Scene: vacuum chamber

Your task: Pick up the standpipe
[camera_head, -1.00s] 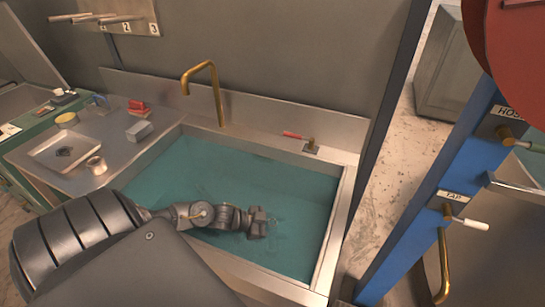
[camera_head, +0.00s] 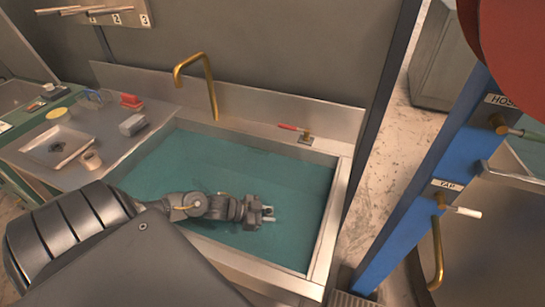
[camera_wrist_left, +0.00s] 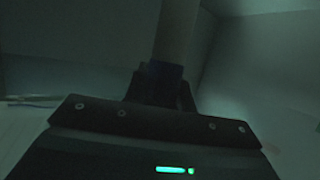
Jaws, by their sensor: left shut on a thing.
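The standpipe (camera_wrist_left: 178,32) shows in the left wrist view as a pale, upright cylinder rising from between my fingers. Its lower part is hidden behind the gripper. My left gripper (camera_head: 267,213) is in the sink (camera_head: 344,205), over the right half of the teal water (camera_head: 210,160). It also shows in the left wrist view (camera_wrist_left: 163,82), shut on the standpipe. That view is dark and greenish, and the pipe's ends cannot be made out. In the head view the pipe is hardly visible at the jaws. My right gripper is out of view.
A brass spout (camera_head: 211,85) arches over the sink's back edge. A red-handled lever (camera_head: 290,127) sits on the back ledge. A tray (camera_head: 60,147), a cup (camera_head: 91,160) and a grey block (camera_head: 132,124) stand on the left counter. A blue post (camera_head: 440,185) stands at right.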

